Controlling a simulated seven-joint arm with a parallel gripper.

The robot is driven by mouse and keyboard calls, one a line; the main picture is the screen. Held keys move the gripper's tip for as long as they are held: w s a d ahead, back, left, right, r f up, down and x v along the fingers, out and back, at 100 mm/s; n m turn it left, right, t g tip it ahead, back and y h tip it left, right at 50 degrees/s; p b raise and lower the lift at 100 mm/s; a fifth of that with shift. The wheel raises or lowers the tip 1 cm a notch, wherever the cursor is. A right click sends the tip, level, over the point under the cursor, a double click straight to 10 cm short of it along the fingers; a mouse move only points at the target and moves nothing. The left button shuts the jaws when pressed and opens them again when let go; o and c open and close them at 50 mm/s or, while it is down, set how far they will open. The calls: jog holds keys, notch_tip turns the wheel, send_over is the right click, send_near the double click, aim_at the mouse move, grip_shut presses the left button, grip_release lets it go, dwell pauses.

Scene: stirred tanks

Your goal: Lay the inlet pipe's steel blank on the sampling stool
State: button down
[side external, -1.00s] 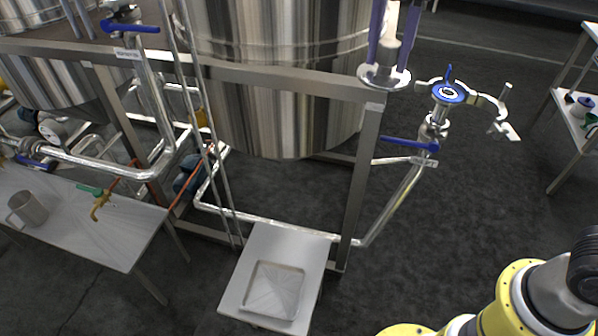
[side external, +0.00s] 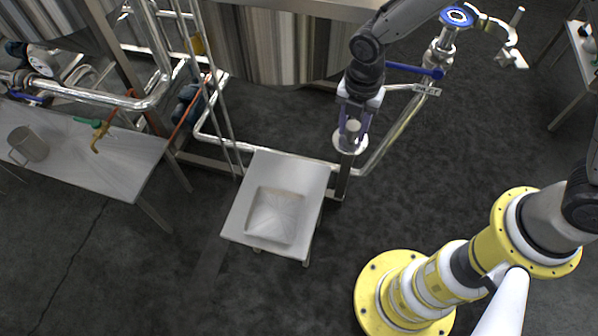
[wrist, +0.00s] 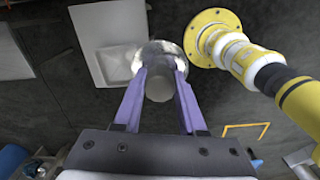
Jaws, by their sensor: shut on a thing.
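My gripper (side external: 352,122) is shut on the steel blank (side external: 350,146), a shiny round disc with a short stem between the fingers. It holds the blank in the air, to the upper right of the sampling stool (side external: 240,207) in the side view. The stool has a pale square top with a shallow square tray-like recess. In the wrist view the blank (wrist: 150,48) is between my fingertips (wrist: 160,82), and the stool (wrist: 83,30) lies to its left. The inlet pipe (side external: 445,40) ends in an uncovered mouth with a blue ring (side external: 457,17).
An open clamp (side external: 505,38) hangs beside the pipe mouth. A blue valve handle (side external: 415,70) and the tank frame's leg (side external: 341,182) are near the blank. A side table (side external: 125,165) with a metal mug (side external: 30,144) and a brass-and-green fitting (side external: 97,133) stands left.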

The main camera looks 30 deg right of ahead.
notch_tip(320, 180, down, 18)
jog(key=r, duration=0.1)
jog(key=w+a+f, duration=0.2)
jog(key=w+f, duration=0.1)
jog(key=w, duration=0.1)
jog(key=w+a+f, duration=0.1)
jog(key=w+f, duration=0.2)
jog(key=w, duration=0.1)
jog(key=w+a+f, duration=0.2)
jog(key=w+f, duration=0.1)
jog(key=w, duration=0.1)
jog(key=shift+w+a+f, duration=0.15)
jog(key=shift+a+f, duration=0.15)
jog(key=shift+f, duration=0.05)
jog(key=shift+w+a+f, duration=0.1)
jog(key=shift+w+f, duration=0.1)
jog(key=shift+f, duration=0.8)
jog(key=shift+w+a+f, duration=0.1)
jog(key=shift+w+f, duration=0.1)
jog(key=shift+f, duration=0.8)
jog(key=shift+f, duration=0.1)
jog(key=shift+c, duration=2.4)
grip_release()
jog(key=shift+f, duration=0.1)
jog(key=shift+s, duration=0.1)
notch_tip(320, 180, up, 12)
